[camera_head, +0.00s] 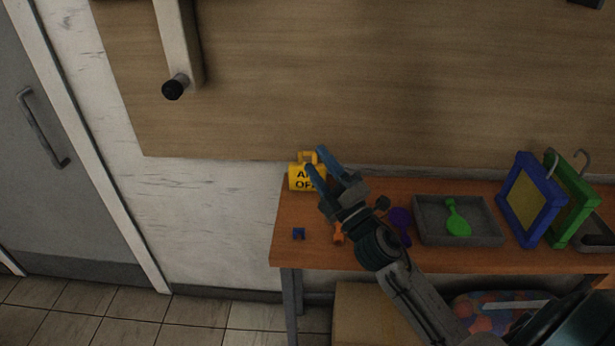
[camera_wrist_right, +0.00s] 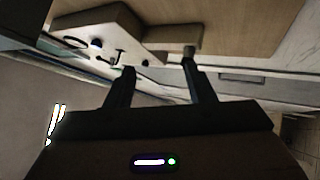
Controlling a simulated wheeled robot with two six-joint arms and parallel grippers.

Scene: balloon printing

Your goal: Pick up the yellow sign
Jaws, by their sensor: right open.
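The yellow sign (camera_head: 296,181) stands upright at the back left end of the brown table, with a handle on top and dark lettering on its face. My right gripper (camera_head: 315,158) is open in the head view, its blue fingers in front of and over the right part of the sign, hiding some of the lettering. I cannot tell whether they touch it. In the right wrist view the two fingers (camera_wrist_right: 158,60) are spread with nothing between them, and the sign cannot be made out there. My left gripper is not in view.
On the table (camera_head: 286,250) are a small blue piece (camera_head: 299,233), an orange piece (camera_head: 338,232), a purple paddle (camera_head: 400,224), a grey tray (camera_head: 424,232) with a green paddle (camera_head: 457,221), a blue frame (camera_head: 519,204) and a green frame (camera_head: 579,210). A wall rises behind.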

